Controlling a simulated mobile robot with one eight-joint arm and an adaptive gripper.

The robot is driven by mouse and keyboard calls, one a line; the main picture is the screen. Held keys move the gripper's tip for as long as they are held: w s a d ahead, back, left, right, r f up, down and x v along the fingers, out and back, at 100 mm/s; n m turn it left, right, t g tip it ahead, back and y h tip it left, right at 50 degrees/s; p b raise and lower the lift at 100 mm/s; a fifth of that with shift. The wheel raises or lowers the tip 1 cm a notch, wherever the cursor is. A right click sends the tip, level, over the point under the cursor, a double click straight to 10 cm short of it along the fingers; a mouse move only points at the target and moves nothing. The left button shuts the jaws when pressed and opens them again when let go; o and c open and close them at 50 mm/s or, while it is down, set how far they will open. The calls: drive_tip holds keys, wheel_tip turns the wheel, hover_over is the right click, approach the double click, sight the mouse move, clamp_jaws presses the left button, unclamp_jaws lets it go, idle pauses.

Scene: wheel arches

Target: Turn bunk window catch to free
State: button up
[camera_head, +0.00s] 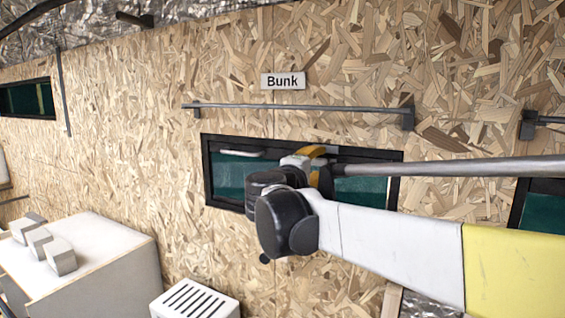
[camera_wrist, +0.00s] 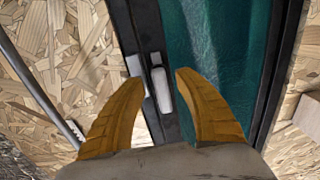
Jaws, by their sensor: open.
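The bunk window (camera_head: 229,172) is a dark-framed, green-glazed opening in the chipboard wall, below the "Bunk" sign (camera_head: 284,81). In the wrist view, its catch (camera_wrist: 161,90) is a small pale grey lever on the dark frame (camera_wrist: 146,25), lying along the frame's length. My gripper (camera_wrist: 158,82) is open, with its two orange fingers on either side of the catch in the picture. I cannot tell whether either finger touches it. In the head view, my gripper (camera_head: 318,153) is at the window's upper frame, and my arm hides the catch and part of the glass.
A grey rail (camera_head: 300,108) runs along the wall just above the window. Another dark-framed window (camera_head: 543,210) is at the right. A white cabinet (camera_head: 85,265) with grey blocks and a white slotted box (camera_head: 195,300) stand at lower left.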

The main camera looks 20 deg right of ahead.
drive_tip(key=v, duration=1)
drive_tip(key=shift+s, duration=0.1)
drive_tip(key=s+d+f+m+g+y+b, duration=0.1)
drive_tip(key=s+f+m+g+y+b, duration=0.15)
drive_tip(key=s+f+b, duration=0.9)
drive_tip(key=f+m+g+y+b, duration=0.1)
drive_tip(key=f+m+y+b, duration=0.3)
drive_tip(key=f, duration=1.7)
drive_tip(key=s+d+f+n+g+y+b, duration=0.15)
drive_tip(key=s+f+b, duration=0.35)
drive_tip(key=f+b, duration=0.75)
drive_tip(key=s+a+f+m+y+b, duration=0.2)
drive_tip(key=s+a+f, duration=0.1)
drive_tip(key=f, duration=0.6)
drive_tip(key=s+a+f+m+y+b, duration=0.1)
drive_tip(key=s+a+f+y+b, duration=0.1)
drive_tip(key=f, duration=0.7)
drive_tip(key=shift+s+a+m+g+y+b, duration=0.35)
drive_tip(key=shift+s+a+b, duration=0.3)
drive_tip(key=shift+a, duration=0.45)
drive_tip(key=shift+w+f, duration=0.1)
